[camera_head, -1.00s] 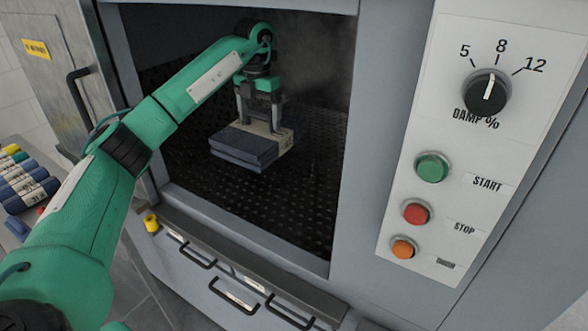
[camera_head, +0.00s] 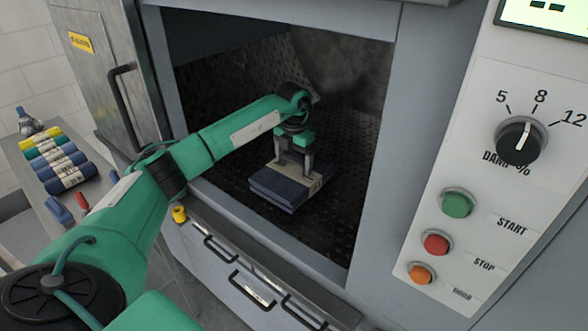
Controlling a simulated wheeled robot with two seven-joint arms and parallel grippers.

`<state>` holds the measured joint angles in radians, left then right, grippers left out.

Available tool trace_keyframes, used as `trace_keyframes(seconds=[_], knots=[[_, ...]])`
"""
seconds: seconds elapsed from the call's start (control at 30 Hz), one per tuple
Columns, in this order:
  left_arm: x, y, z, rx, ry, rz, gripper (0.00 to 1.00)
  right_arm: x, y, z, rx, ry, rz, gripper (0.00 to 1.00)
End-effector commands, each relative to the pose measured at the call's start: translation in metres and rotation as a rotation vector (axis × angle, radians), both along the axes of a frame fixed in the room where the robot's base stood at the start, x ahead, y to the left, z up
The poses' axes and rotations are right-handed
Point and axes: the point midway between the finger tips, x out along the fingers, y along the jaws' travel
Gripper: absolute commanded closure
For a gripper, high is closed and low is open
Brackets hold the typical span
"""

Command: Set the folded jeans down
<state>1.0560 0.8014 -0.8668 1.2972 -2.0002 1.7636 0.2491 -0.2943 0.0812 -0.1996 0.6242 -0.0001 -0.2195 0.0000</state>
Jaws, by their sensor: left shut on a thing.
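The folded jeans (camera_head: 281,188) are a dark blue stack with a pale band around them. They are inside the washer chamber, at or just above its dark perforated floor (camera_head: 335,222); I cannot tell whether they touch it. My left gripper (camera_head: 294,168) points down from above and is shut on the jeans at the band. My left arm reaches in through the chamber opening from the left. My right gripper is not in view.
The open door (camera_head: 100,75) with a black handle stands at the left. The control panel (camera_head: 500,180) with a knob and buttons is at the right. A side table at the left holds several rolled garments (camera_head: 62,165). Drawers with handles (camera_head: 250,290) are below the opening.

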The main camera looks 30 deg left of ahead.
Motion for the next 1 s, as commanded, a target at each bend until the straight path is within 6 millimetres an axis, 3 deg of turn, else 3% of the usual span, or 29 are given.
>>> trace_keyframes(seconds=[0.27,0.5,0.83,0.87,0.9,1.0], knots=[[0.0,0.0,-0.018,-0.001,-0.001,0.0,0.72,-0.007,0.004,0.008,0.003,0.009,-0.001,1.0],[0.0,-0.001,-0.05,-0.001,-0.001,0.0,0.72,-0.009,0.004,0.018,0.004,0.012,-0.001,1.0],[0.001,0.0,-0.054,0.0,-0.003,0.0,0.72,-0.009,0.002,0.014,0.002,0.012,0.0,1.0],[0.0,0.0,-0.055,0.0,-0.001,0.0,0.1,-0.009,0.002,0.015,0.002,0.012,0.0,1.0],[0.0,0.0,-0.054,0.0,-0.001,0.0,0.02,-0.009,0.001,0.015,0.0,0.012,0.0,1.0],[0.0,0.0,-0.054,0.0,-0.001,0.0,0.0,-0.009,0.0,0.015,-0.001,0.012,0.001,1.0]])
